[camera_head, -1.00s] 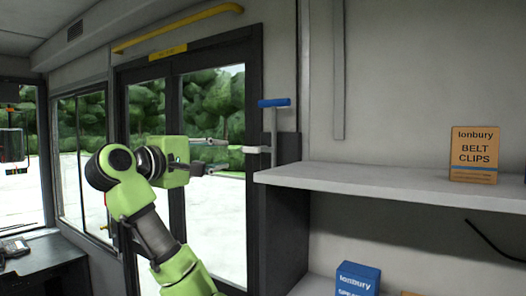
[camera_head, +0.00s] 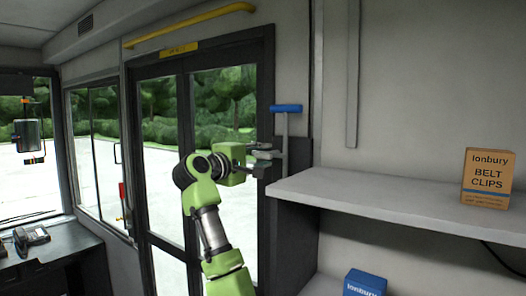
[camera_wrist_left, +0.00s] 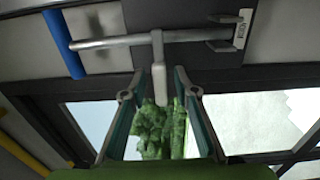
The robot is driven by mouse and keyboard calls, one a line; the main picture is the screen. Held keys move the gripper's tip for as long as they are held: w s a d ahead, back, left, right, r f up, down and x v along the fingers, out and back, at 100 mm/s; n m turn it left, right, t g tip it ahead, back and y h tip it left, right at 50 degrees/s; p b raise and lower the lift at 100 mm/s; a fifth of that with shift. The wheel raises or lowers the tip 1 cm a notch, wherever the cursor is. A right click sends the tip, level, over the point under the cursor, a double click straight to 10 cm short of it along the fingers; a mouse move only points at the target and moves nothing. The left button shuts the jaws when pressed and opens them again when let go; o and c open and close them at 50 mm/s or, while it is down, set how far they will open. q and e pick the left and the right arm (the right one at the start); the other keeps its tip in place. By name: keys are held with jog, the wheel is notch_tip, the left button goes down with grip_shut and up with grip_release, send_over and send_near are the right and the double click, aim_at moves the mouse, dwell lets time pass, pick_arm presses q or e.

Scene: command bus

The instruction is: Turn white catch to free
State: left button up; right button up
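The white catch (camera_wrist_left: 158,78) sticks out from a grey metal bar (camera_wrist_left: 120,41) in the left wrist view. In the head view the catch (camera_head: 267,154) sits low on the upright bar beside the door, partly hidden by my gripper. The bar has a blue handle (camera_head: 286,108) at its top. My left gripper (camera_wrist_left: 160,88) is open, with one finger on each side of the catch's end. Gaps seem to show between the fingers and the catch; I cannot tell whether either touches. My right gripper is not in view.
A grey shelf (camera_head: 350,188) stands just right of the catch, its left end close to my gripper. It holds an orange Belt Clips box (camera_head: 487,178). A blue box (camera_head: 364,283) is below. The glazed door (camera_head: 160,225) is behind my arm.

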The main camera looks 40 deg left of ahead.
pick_arm(q)
jog(key=shift+w, duration=0.1)
grip_shut()
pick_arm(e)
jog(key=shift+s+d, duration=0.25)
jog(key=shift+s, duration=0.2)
pick_arm(q)
jog(key=shift+f, duration=0.15)
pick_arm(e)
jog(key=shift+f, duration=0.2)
pick_arm(q)
jog(key=m+b, duration=0.2)
jog(key=m, duration=0.1)
jog(key=shift+f+b, duration=0.15)
jog(key=shift+b, duration=0.2)
jog(key=m+b, duration=0.2)
jog(key=m, duration=0.2)
jog(key=shift+m, duration=0.4)
jog(key=m+b, duration=0.1)
jog(key=m, duration=0.3)
jog(key=shift+m, duration=0.3)
jog(key=m, duration=0.5)
jog(key=shift+w, duration=0.1)
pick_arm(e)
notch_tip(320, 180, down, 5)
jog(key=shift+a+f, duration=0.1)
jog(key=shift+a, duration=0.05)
pick_arm(q)
jog(key=shift+m, duration=0.4)
